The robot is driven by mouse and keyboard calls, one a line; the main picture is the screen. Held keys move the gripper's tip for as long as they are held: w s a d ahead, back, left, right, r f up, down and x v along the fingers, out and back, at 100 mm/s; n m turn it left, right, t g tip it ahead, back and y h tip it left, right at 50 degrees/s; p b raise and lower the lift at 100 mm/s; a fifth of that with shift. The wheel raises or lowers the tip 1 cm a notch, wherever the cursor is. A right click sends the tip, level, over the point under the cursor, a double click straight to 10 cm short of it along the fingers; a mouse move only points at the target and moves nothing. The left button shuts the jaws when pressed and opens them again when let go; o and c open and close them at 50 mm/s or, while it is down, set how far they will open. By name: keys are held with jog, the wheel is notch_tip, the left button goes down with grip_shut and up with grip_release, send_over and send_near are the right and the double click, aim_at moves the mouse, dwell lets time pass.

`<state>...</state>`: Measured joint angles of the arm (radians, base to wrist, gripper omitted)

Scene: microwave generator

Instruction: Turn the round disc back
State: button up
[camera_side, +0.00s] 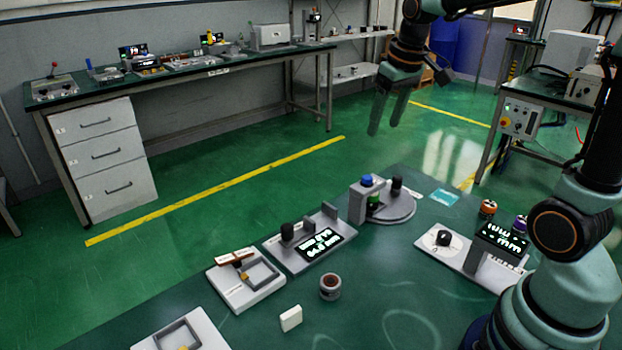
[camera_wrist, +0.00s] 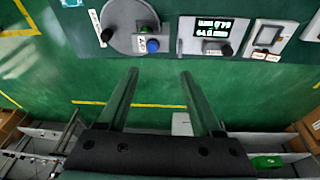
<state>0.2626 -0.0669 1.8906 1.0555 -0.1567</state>
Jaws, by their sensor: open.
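The round grey disc (camera_side: 405,211) lies flat on the green table in the side view, with an upright black knob (camera_side: 397,186) on it. A grey bracket (camera_side: 357,203) with a blue top stands at its left edge, and a green part shows beside it. In the wrist view the disc (camera_wrist: 124,14) is at the top, left of centre, with the black knob (camera_wrist: 107,35) at its lower left and the blue button (camera_wrist: 152,45) at its lower right. My gripper (camera_side: 385,126) is open and empty, high above and apart from the disc; its fingers (camera_wrist: 160,72) point toward the table.
A slider unit with a lit display (camera_side: 319,243) stands left of the disc. Framed trays (camera_side: 262,290), a small round cup (camera_side: 330,288) and a white block (camera_side: 291,318) are nearer the front. A dial panel (camera_side: 425,248) with a display stands right. Air around my gripper is clear.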

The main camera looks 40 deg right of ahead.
jog(key=w+d+f+g, duration=0.2)
jog(key=w+d+f, duration=0.3)
jog(key=d, duration=0.5)
jog(key=m, duration=0.1)
send_over(398, 176)
notch_tip(398, 176, down, 6)
jog(key=shift+g+y, duration=0.4)
notch_tip(398, 176, down, 12)
jog(key=shift+s+a+f, duration=0.1)
jog(key=shift+f, duration=0.05)
grip_shut()
dwell(0.4)
